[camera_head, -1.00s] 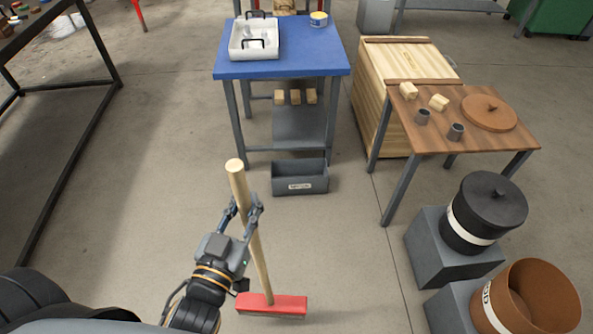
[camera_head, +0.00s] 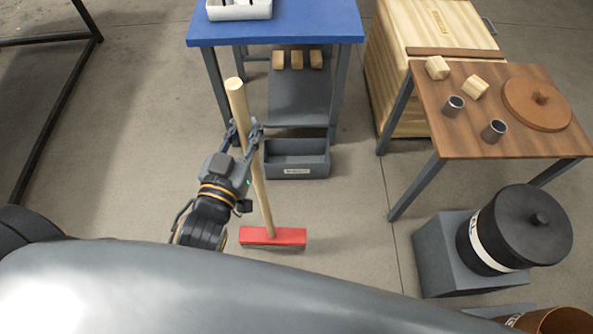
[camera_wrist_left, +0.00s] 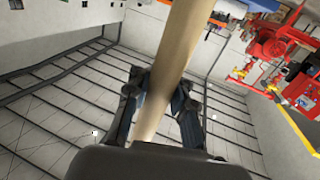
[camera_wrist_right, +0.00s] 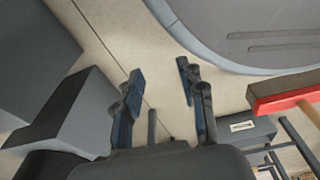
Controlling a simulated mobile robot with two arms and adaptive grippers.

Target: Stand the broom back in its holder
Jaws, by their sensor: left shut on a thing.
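The broom has a pale wooden handle (camera_head: 258,190) and a red head (camera_head: 273,237). It stands nearly upright, handle top leaning left, with its head low near the floor; I cannot tell whether it touches. My left gripper (camera_head: 243,133) is shut on the upper handle, which also crosses the left wrist view (camera_wrist_left: 165,75). My right gripper (camera_wrist_right: 160,75) is open and empty in the right wrist view, apart from the red broom head (camera_wrist_right: 285,92). I cannot make out a broom holder for certain.
A grey labelled bin (camera_head: 297,168) lies on the floor before the blue table (camera_head: 290,28). A wooden table (camera_head: 450,125) and a black lidded pot (camera_head: 520,230) on a grey block (camera_head: 440,255) stand right.

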